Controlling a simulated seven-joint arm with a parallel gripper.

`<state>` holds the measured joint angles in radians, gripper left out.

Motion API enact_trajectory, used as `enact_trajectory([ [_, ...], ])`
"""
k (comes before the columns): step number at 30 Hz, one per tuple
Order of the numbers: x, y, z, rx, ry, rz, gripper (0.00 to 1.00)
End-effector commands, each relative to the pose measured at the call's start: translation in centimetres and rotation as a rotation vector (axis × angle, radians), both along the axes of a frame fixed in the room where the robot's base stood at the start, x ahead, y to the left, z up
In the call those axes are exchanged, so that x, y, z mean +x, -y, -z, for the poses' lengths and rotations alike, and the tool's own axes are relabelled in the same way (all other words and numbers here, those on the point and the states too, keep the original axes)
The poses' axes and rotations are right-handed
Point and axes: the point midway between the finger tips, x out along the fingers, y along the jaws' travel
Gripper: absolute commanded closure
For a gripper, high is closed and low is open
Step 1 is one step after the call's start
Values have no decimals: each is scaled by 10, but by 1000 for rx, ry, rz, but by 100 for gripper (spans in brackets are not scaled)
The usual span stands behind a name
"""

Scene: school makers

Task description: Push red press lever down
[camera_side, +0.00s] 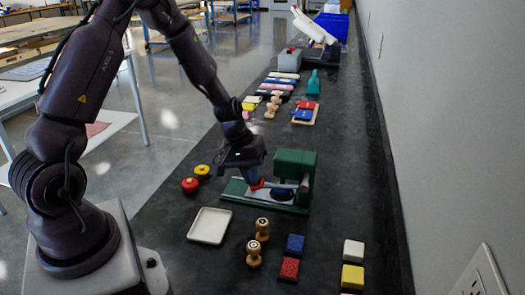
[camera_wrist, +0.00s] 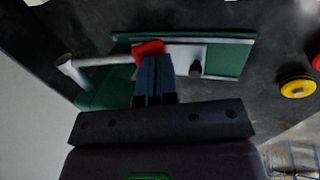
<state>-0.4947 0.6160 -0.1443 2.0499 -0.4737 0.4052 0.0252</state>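A green press (camera_side: 296,165) stands on the dark bench, with a flat green base plate reaching left. It also shows in the wrist view (camera_wrist: 228,58). Its lever ends in a red tip (camera_side: 258,185), which shows in the wrist view (camera_wrist: 148,48) on a pale metal arm. My gripper (camera_side: 255,181) is over the press, pointing down at the red tip. In the wrist view its blue fingers (camera_wrist: 155,62) are together, with their ends at the red tip. They seem to touch it, but the exact contact is hidden.
A red knob (camera_side: 190,185) and a yellow knob (camera_side: 202,171) lie left of the press. A white tray (camera_side: 209,226), wooden stamps (camera_side: 262,229) and coloured blocks (camera_side: 289,268) are in front. More small items lie behind. A wall runs along the right.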

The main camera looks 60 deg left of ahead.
Motion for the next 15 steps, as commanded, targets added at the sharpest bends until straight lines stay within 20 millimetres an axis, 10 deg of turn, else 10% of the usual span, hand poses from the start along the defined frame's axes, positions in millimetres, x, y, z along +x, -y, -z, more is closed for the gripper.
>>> enact_trajectory([
  [15, -1, -1, 20, 2, -3, -2, 100],
])
